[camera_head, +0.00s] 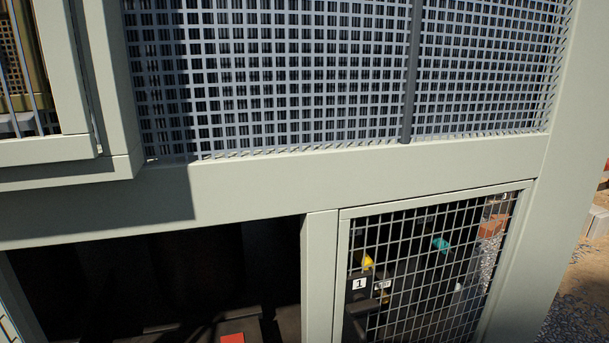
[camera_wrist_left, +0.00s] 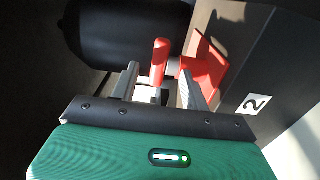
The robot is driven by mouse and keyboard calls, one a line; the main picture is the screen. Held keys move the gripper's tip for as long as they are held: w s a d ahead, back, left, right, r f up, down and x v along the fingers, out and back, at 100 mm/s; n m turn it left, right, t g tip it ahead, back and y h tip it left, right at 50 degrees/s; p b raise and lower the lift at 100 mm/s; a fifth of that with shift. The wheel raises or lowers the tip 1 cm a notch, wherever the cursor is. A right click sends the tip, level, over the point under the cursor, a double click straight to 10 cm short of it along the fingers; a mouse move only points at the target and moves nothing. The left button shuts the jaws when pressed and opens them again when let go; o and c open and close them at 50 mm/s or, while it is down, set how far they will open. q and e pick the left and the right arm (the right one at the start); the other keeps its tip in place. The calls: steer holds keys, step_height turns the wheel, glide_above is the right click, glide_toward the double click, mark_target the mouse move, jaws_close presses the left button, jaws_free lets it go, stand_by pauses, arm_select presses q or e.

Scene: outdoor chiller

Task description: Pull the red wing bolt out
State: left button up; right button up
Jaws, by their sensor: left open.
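The red wing bolt (camera_wrist_left: 159,61) shows in the left wrist view as an upright red bar near the fingertips. A red piece (camera_wrist_left: 207,68) shows just right of it, beside a pale part; I cannot tell how they join. My left gripper (camera_wrist_left: 158,78) is open, one finger on each side of the bar. I cannot tell whether either finger touches it. In the head view only a small red patch (camera_head: 232,338) shows at the bottom edge, and I cannot tell if it is the bolt. My right gripper is in neither view.
A dark cylinder (camera_wrist_left: 118,28) lies behind the bolt in the left wrist view. The head view shows the chiller's pale frame (camera_head: 250,185), a grille above and a mesh door (camera_head: 430,265) lower right.

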arm_select(q)
steer(key=shift+s+d+r+p, duration=0.1)
steer(key=shift+d+r+p, duration=0.1)
steer(key=shift+r+p, duration=0.2)
steer(key=v, duration=0.5)
steer(key=shift+s+a+f+p, duration=0.15)
steer(key=shift+f+p, duration=0.15)
steer(key=shift+p, duration=0.05)
